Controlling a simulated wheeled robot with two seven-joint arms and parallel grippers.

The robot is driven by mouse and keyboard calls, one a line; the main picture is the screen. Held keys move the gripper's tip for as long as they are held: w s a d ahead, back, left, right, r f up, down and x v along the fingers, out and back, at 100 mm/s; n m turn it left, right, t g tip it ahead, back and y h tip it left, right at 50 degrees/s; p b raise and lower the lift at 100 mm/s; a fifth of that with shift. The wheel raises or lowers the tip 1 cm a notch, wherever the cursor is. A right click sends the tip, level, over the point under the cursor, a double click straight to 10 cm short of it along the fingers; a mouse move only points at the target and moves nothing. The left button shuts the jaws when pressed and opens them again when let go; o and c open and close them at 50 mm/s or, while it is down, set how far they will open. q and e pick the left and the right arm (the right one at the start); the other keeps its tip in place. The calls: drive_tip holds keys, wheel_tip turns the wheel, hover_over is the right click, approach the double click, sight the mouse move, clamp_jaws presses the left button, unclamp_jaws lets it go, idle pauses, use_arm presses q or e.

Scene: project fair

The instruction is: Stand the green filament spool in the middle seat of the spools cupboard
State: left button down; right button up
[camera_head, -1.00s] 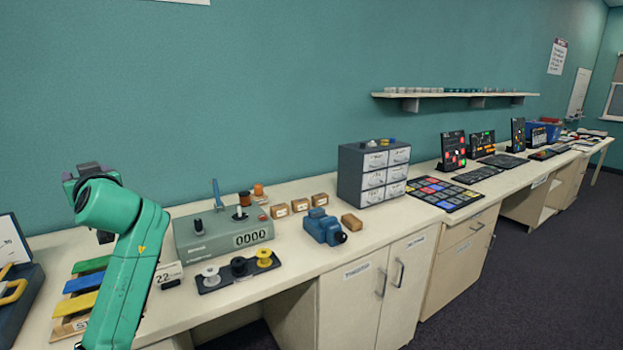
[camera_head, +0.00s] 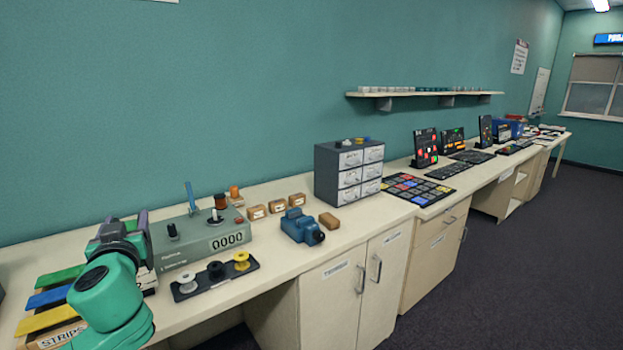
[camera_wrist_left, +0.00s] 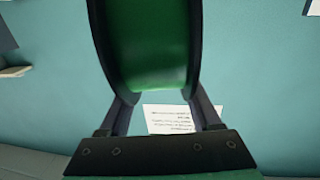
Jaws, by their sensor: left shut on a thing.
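The green filament spool (camera_wrist_left: 146,52) fills the upper middle of the left wrist view, its green winding between two dark flanges. My left gripper (camera_head: 122,228) is at the lower left in the head view, above the bench. In the left wrist view its two fingers hold the spool from both sides. The spool is not clearly seen in the head view. A closed two-door cupboard (camera_head: 330,309) with small labels is under the bench; I cannot read whether it is the spools cupboard. No seats are in view. My right gripper is not in view.
Under my left arm is a bench (camera_head: 275,265) with a grey-green winder (camera_head: 201,247), a black tray of small spools (camera_head: 217,285), a blue device (camera_head: 301,228) and a drawer box (camera_head: 348,172). A wall shelf (camera_head: 420,95) holds small items. Open dark floor lies at right.

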use_arm(q)
drive_tip(key=s+d+f+m+t+h, duration=0.1)
drive_tip(key=s+d+f+m+h, duration=0.15)
drive_tip(key=d+f, duration=0.5)
drive_tip(key=s+d+f+m+t+h, duration=0.1)
drive_tip(key=s+d+f+h, duration=0.25)
drive_tip(key=f, duration=0.75)
drive_tip(key=s+d+f+m+h, duration=0.2)
drive_tip(key=s+d+f, duration=0.7)
drive_tip(key=s+f, duration=0.3)
drive_tip(key=shift+s+d+h, duration=0.2)
drive_tip(key=shift+s+h, duration=0.2)
drive_tip(key=shift+s, duration=0.1)
drive_tip(key=shift+f, duration=0.1)
drive_tip(key=shift+s+a, duration=0.1)
